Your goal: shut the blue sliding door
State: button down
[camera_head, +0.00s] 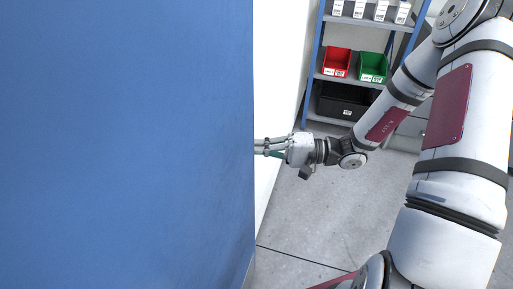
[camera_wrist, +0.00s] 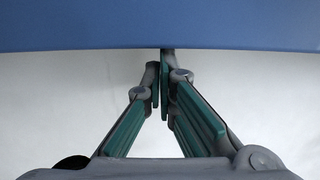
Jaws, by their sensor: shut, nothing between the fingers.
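The blue sliding door (camera_head: 125,140) shows as a large flat blue panel filling the left half of the head view. A blue surface, which looks like the same door (camera_wrist: 160,25), spans the top of the wrist view. My gripper (camera_head: 260,147) is at the panel's right edge in the head view, and its fingertips are partly hidden behind that edge. In the wrist view my gripper (camera_wrist: 163,70) is shut and empty, its tips at the lower edge of the blue surface. I cannot tell whether they touch it.
A white wall (camera_head: 278,60) stands behind the door's right edge. A blue-framed shelf (camera_head: 312,65) at the back holds a red bin (camera_head: 336,63), a green bin (camera_head: 373,67), a black bin (camera_head: 343,102) and several small white boxes. Grey floor (camera_head: 320,220) lies open below my arm.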

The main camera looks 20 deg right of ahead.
jog(key=d, duration=1.1)
jog(key=shift+d+p, duration=0.3)
jog(key=shift+p, duration=0.15)
